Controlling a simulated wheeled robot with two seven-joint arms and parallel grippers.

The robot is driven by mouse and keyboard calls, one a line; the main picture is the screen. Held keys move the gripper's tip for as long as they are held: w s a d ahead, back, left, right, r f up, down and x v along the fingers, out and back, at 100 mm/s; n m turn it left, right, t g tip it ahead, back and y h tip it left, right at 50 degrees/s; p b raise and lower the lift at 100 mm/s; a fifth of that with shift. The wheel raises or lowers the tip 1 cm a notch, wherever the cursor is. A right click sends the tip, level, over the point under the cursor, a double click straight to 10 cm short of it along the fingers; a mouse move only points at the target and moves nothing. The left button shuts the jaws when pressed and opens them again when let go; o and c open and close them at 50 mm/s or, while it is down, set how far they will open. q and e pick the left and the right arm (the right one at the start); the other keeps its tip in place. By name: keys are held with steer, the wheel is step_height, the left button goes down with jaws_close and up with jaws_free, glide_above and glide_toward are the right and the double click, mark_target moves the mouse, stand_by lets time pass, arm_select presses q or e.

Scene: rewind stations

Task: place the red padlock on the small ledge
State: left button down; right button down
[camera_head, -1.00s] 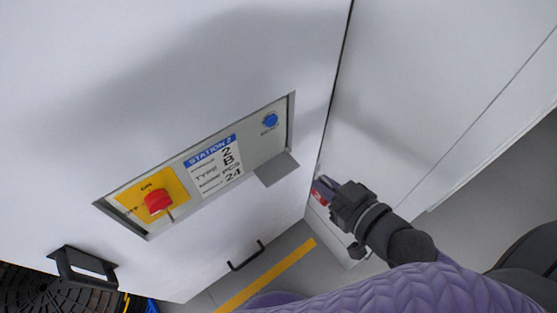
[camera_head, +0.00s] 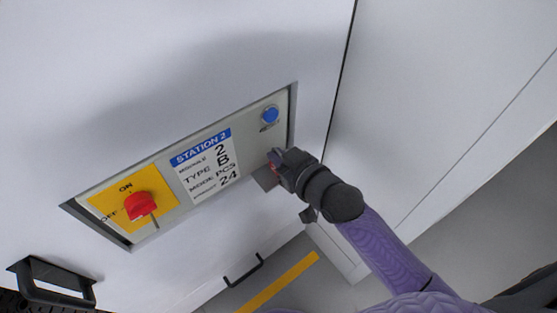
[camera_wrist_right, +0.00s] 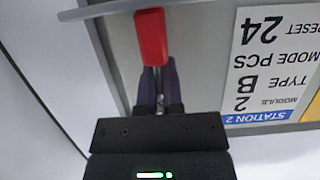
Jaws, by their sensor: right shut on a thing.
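The red padlock (camera_wrist_right: 151,38) is held between the fingertips of my right gripper (camera_wrist_right: 157,85) in the right wrist view. In the head view my right gripper (camera_head: 276,160) is at the small grey ledge (camera_head: 264,178) below the blue button, and the padlock is mostly hidden there. In the wrist view the padlock is close to a grey strip (camera_wrist_right: 105,9); I cannot tell whether it touches the ledge. My left gripper is not in view.
The recessed panel holds a red rotary switch (camera_head: 140,206) on a yellow plate, a Station 2 label (camera_head: 208,165) and a blue button (camera_head: 270,114). Black handles (camera_head: 52,283) (camera_head: 243,272) stick out below. A white cabinet side (camera_head: 420,110) stands at right.

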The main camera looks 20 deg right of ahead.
steer(key=c, duration=0.8)
jaws_free()
